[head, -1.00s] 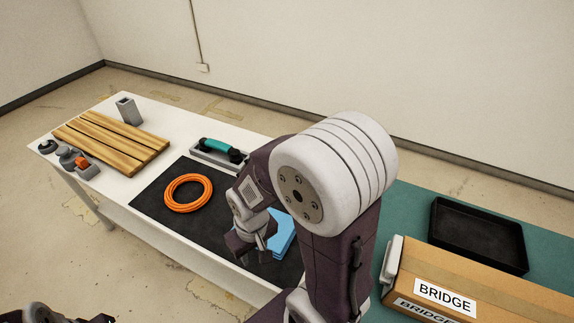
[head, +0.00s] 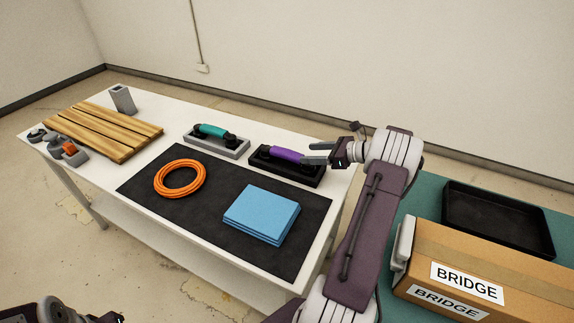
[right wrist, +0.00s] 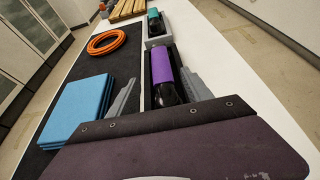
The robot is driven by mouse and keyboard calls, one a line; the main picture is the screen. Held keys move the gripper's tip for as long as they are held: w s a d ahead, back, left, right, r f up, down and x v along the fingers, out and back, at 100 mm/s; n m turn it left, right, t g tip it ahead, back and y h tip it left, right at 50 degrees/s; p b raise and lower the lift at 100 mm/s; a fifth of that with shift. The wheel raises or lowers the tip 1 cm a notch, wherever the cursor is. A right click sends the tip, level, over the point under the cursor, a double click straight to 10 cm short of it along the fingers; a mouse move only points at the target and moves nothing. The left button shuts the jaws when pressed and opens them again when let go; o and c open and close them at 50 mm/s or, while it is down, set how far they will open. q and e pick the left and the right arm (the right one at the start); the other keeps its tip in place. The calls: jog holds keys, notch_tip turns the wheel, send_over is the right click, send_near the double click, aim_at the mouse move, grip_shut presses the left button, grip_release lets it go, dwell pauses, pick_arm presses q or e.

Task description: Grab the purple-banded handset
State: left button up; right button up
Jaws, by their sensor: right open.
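The purple-banded handset (head: 288,156) lies in a dark cradle (head: 270,170) at the table's right back part. In the right wrist view the purple handset (right wrist: 163,70) lies between and ahead of my open fingers. My right gripper (head: 318,154) is open at the handset's right end, and no grip on it shows; the wrist view shows its two grey fingers (right wrist: 160,92) spread either side. A teal-banded handset (head: 212,131) rests in a grey cradle to the left. My left gripper is not clearly seen; only part of my left arm shows at the lower left.
An orange cable coil (head: 180,179) and blue folded cloths (head: 261,213) lie on a black mat (head: 220,225). A wooden slatted board (head: 85,130) is at the far left. A BRIDGE box (head: 480,260) and black tray (head: 498,215) are on the right green surface.

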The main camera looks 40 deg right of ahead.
aim_at(292, 153)
jog(key=x, duration=0.9)
jog(key=shift+w+f+b, duration=0.1)
jog(key=shift+w+b, duration=0.05)
jog(key=shift+b, duration=0.2)
grip_shut()
